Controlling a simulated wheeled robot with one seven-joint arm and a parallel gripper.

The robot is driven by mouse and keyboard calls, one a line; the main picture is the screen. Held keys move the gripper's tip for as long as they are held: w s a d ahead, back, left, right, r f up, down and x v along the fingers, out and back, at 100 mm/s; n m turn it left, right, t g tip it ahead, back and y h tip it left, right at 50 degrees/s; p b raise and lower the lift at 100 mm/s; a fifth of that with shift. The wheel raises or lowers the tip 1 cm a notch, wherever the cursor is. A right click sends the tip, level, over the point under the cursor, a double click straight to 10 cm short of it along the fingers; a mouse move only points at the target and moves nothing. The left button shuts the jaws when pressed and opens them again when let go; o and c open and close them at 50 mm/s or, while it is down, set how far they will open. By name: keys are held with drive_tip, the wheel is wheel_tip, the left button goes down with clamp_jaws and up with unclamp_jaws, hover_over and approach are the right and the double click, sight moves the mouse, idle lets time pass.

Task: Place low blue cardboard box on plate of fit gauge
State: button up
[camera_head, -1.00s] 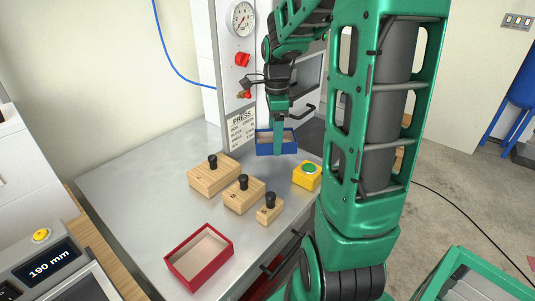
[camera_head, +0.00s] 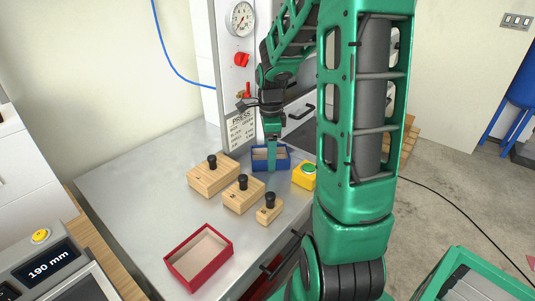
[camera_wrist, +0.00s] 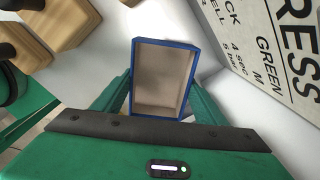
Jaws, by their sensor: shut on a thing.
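The low blue cardboard box (camera_head: 282,165) is open-topped with a tan inside. A grey device (camera_head: 35,262) with a "190 mm" display and yellow button, seemingly the fit gauge, stands at the lower left. Its plate (camera_head: 88,284) is partly cut off by the picture's edge.
Three wooden blocks with black knobs (camera_head: 213,176) stand left of and nearer than the box. A yellow block with a green button (camera_head: 304,175) is just right of it. A red open box (camera_head: 199,257) lies at the table's front. The table's (camera_head: 130,190) left side is clear.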

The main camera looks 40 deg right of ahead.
drive_tip(key=o, duration=0.8)
drive_tip(key=shift+f, duration=0.1)
